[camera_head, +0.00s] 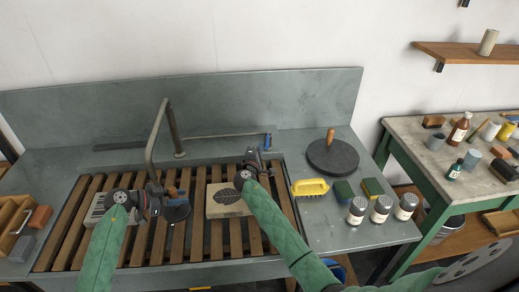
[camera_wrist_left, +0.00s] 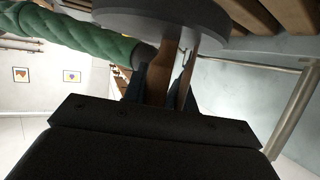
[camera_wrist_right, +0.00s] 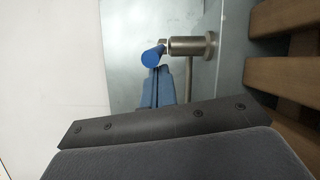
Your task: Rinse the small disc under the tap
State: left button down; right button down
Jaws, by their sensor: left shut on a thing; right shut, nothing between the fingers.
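The small disc (camera_head: 178,214) is grey with a wooden handle. My left gripper (camera_head: 168,192) is shut on that handle (camera_wrist_left: 160,75) and holds the disc above the slatted rack, close to the lower end of the tap's bent spout (camera_head: 155,132). The disc (camera_wrist_left: 160,14) also shows in the left wrist view. No water stream is visible. My right gripper (camera_head: 262,156) is shut and empty, just below the tap's blue-tipped lever (camera_head: 267,141). In the right wrist view the blue tip (camera_wrist_right: 153,56) is just beyond the fingertips; I cannot tell whether they touch.
On the slatted rack (camera_head: 141,240) lie a striped slab (camera_head: 97,207) and a leaf-printed slab (camera_head: 225,208). A larger handled disc (camera_head: 333,160), a yellow brush (camera_head: 310,187), sponges (camera_head: 343,191) and shakers (camera_head: 356,211) stand on the right counter. A wooden box (camera_head: 12,212) is at the left.

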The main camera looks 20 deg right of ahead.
pick_arm(q)
jog(key=shift+r, duration=0.1)
pick_arm(e)
jog(key=shift+s+d+n+t+y, duration=0.6)
jog(key=shift+s+d+n+y, duration=0.15)
jog(key=shift+d, duration=0.25)
jog(key=shift+a, duration=0.1)
jog(key=s+a, duration=0.2)
jog(key=a, duration=0.1)
jog(key=s+a+f, duration=0.1)
jog(key=s+a, duration=0.4)
jog(key=shift+s+a+f, duration=0.15)
jog(key=shift+a, duration=0.25)
